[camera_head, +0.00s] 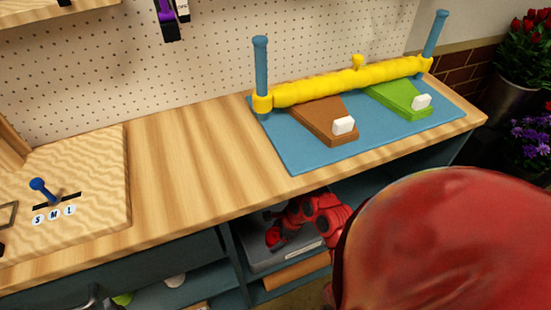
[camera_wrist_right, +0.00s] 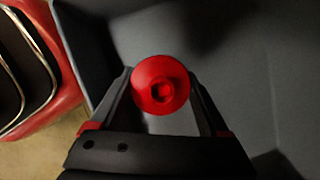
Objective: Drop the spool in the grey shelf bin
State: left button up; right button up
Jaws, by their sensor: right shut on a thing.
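A red spool (camera_wrist_right: 160,85) with a dark central hole sits between the fingers of my right gripper in the right wrist view. My right gripper (camera_head: 272,226) is shut on it. In the camera_head view the gripper reaches under the worktop, at the grey shelf bin (camera_head: 290,257), and a small red part of the spool (camera_head: 273,237) shows below the fingers. The bin's dark grey inside (camera_wrist_right: 255,60) fills most of the right wrist view behind the spool. How far the spool is above the bin floor I cannot tell. My left gripper is out of view.
The wooden worktop (camera_head: 190,170) overhangs the shelf. On it are a blue board (camera_head: 300,160) with a yellow roll (camera_head: 340,83) and a panel with a blue lever (camera_head: 42,187). The shelf divider (camera_head: 236,265) stands left of the bin. Flowers (camera_head: 530,40) stand at the far right.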

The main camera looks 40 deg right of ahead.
notch_tip(320, 180, down, 2)
jog(key=shift+f, duration=0.1)
jog(key=o, duration=1.3)
jog(key=shift+c, duration=0.2)
jog(key=p+v, duration=0.1)
jog(key=v, duration=0.6)
jog(key=shift+r+p, duration=0.35)
jog(key=shift+r, duration=0.05)
